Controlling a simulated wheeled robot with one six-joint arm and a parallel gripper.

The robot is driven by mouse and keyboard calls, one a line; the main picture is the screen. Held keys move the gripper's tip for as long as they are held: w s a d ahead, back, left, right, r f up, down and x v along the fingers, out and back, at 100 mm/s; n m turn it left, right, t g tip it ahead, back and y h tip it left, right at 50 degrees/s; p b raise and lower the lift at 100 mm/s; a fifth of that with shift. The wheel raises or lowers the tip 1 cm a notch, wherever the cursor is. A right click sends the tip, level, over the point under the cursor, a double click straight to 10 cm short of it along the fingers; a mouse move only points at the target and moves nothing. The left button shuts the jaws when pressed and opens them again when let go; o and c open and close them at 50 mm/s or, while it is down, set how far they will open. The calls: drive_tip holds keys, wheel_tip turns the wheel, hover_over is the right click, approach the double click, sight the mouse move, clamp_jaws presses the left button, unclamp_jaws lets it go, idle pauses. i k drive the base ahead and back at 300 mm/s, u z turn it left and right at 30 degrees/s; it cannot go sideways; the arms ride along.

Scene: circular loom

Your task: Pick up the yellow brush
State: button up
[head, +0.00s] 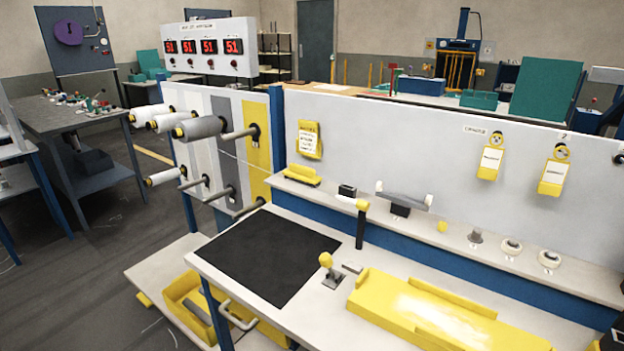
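A low, long yellow piece that looks like the yellow brush (302,175) lies at the left end of the narrow shelf along the light panel. It is small in the head view, and I cannot make out its bristles clearly. Nothing covers it. A yellow label holder (310,140) hangs on the panel just above it. My gripper cannot be made out in this view.
Below the shelf is a white workbench with a black mat (268,255), a yellow-knobbed lever (327,268) and a large yellow tray (375,300). A hammer-like tool (361,220) stands near the shelf edge. Spools on pegs (200,128) project at left.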

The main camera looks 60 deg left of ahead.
sight(296, 174)
drive_tip(key=z, duration=0.95)
drive_tip(key=i, duration=0.9)
drive_tip(key=u, duration=3.15)
drive_tip(key=i, duration=0.5)
drive_tip(key=u, duration=0.05)
